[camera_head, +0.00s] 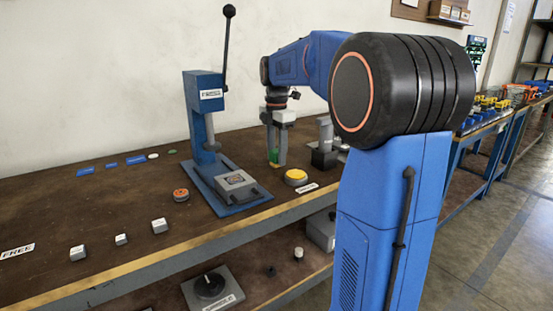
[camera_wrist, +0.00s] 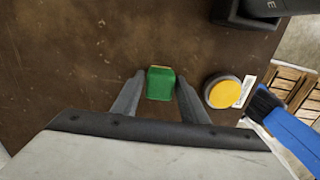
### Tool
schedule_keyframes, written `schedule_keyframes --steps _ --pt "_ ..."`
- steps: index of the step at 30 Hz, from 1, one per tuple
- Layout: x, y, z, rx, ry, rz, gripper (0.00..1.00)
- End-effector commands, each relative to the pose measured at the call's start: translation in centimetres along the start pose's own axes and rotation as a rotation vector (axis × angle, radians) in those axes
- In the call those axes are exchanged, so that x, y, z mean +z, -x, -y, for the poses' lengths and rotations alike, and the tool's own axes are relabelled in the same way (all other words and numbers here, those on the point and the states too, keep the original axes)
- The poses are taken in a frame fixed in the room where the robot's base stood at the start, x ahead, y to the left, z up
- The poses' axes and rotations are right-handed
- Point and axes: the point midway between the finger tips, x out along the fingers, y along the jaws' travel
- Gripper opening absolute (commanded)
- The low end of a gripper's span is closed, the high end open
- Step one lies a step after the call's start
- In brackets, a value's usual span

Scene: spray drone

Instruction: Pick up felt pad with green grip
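The green grip (camera_wrist: 160,85) of the felt pad shows in the wrist view, with a thin yellowish strip along its far edge. The pad's underside is hidden. My gripper (camera_wrist: 161,79) is open, with one finger on each side of the green grip and narrow gaps beside it. In the head view my gripper (camera_head: 276,160) points straight down at the bench, and the green grip (camera_head: 273,156) shows partly behind its fingers.
A yellow round button (camera_head: 296,176) stands just right of my gripper. A blue lever press (camera_head: 205,125) is to the left, and a grey fixture (camera_head: 324,155) stands close on the right. Small white-topped blocks (camera_head: 159,226) lie on the front left bench.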

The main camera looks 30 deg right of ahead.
Motion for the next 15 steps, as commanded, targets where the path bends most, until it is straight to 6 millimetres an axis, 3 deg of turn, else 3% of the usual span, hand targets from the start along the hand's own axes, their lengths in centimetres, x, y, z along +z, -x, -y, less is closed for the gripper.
schedule_keyframes --steps 1,3,6,15 --pt "0.0 0.0 0.0 0.0 0.0 0.0 0.27" --pt "0.0 0.01 -0.01 0.0 0.0 0.0 0.1" --pt "0.0 0.02 -0.01 0.0 0.0 0.0 0.05" --pt "0.02 0.85 -0.06 0.002 0.0 0.001 0.05"
